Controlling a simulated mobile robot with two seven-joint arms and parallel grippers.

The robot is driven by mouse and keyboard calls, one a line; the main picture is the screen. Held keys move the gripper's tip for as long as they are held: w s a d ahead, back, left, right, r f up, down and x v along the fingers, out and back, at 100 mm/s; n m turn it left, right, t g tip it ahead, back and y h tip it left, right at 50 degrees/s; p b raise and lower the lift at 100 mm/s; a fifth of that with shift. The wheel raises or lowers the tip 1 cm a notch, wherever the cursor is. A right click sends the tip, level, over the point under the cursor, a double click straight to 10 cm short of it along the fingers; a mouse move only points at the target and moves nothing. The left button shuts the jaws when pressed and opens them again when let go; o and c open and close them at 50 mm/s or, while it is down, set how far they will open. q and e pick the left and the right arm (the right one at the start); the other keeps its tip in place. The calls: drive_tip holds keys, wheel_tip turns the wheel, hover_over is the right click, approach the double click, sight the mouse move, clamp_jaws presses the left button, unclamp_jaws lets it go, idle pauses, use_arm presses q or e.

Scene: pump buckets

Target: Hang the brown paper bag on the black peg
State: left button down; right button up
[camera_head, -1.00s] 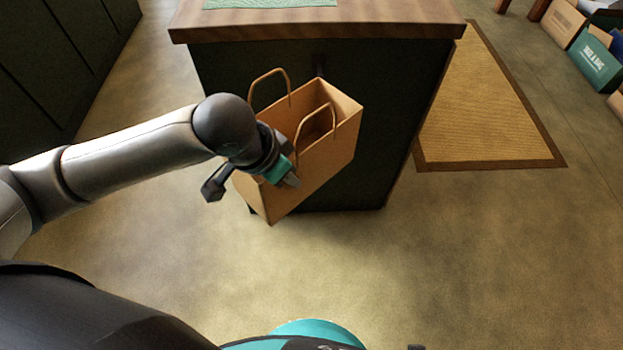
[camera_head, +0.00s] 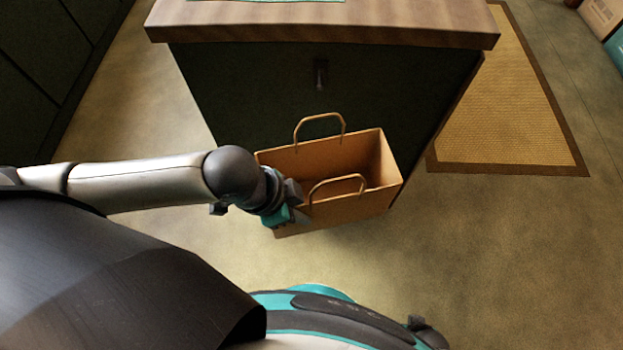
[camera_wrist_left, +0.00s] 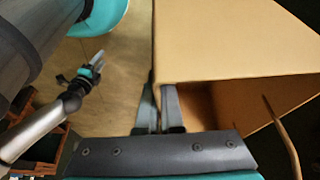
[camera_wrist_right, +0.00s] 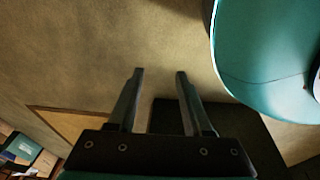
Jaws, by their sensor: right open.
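The brown paper bag (camera_head: 340,208) is open at the top, with two looped handles standing up. It is below and in front of the black peg (camera_head: 321,75), apart from it. The peg sticks out of the dark counter panel, and neither handle is on it. My left gripper (camera_head: 290,212) is at the bag's left side. In the left wrist view its fingers (camera_wrist_left: 160,108) are closed on the edge of the bag (camera_wrist_left: 225,45). My right gripper (camera_wrist_right: 160,72) is open and empty in the right wrist view. It also shows, away from the bag, in the left wrist view (camera_wrist_left: 93,68).
The counter's wooden top (camera_head: 320,30) overhangs the panel above the peg. A tan mat with a brown border (camera_head: 500,100) lies on the floor to the right. Dark cabinets (camera_head: 50,70) stand at the left. The floor between them and the counter is clear.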

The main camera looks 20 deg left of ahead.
use_arm(q)
drive_tip(key=shift+w, duration=0.5)
drive_tip(key=shift+w+a+f+b, duration=0.4)
drive_tip(key=shift+w+b, duration=0.5)
drive_tip(key=shift+w, duration=0.6)
drive_tip(key=shift+w+a+f+b, duration=0.2)
drive_tip(key=shift+w+a+b, duration=0.3)
drive_tip(key=shift+w+b, duration=0.75)
drive_tip(key=shift+w+a+f+b, duration=0.3)
drive_tip(key=shift+w+a+b, duration=0.25)
drive_tip(key=shift+w, duration=1.25)
use_arm(e)
drive_tip(key=w+a+r, duration=0.5)
drive_tip(key=w+r, duration=0.2)
drive_tip(key=r, duration=0.1)
drive_tip(key=shift+w+a+y, duration=0.15)
drive_tip(key=shift+w+y, duration=0.1)
drive_tip(key=shift+y, duration=0.05)
use_arm(q)
drive_tip(key=shift+d, duration=0.1)
